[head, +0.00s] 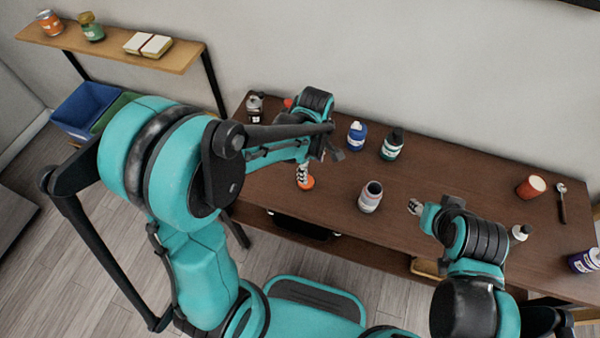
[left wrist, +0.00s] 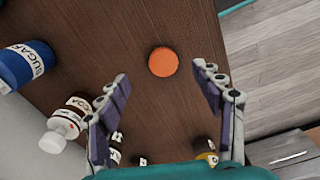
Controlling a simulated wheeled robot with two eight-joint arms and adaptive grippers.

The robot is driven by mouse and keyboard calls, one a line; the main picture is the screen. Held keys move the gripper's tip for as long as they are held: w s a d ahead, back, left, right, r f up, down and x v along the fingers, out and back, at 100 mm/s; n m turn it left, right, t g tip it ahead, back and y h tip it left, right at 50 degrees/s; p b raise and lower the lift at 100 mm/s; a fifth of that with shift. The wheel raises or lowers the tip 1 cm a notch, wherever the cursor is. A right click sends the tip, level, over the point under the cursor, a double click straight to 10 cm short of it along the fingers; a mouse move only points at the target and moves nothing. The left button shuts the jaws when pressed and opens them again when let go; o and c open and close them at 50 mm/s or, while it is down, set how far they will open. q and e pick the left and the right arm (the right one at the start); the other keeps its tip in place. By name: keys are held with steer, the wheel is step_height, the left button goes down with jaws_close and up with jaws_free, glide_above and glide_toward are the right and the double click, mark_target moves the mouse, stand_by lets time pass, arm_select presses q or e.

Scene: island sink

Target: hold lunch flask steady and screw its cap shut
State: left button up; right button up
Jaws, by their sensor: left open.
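The lunch flask (head: 370,197) stands upright and open-topped on the brown table, between my two grippers. An orange round cap (head: 305,183) lies flat on the table left of the flask. It also shows in the left wrist view (left wrist: 163,62), ahead of the fingers. My left gripper (head: 303,172) is open and empty, above and close to the cap; the arm partly hides it in the head view. My right gripper (head: 415,207) is right of the flask, apart from it. Its finger opening is too small to make out.
A blue sugar jar (head: 357,136) and a green-labelled jar (head: 391,146) stand behind the flask. A shelf (head: 110,45) is at upper left. The table is clear around the flask.

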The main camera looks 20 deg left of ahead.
arm_select(q)
steer(key=shift+s+d, duration=0.1)
steer(key=shift+f+b, duration=0.55)
steer(key=shift+f, duration=0.75)
steer(key=f+b, duration=0.1)
steer(key=f, duration=0.1)
steer(key=a+f+b, duration=0.1)
steer(key=f, duration=0.2)
steer(key=shift+a+f+b, duration=0.15)
steer(key=shift+b, duration=0.25)
steer(key=c, duration=0.8)
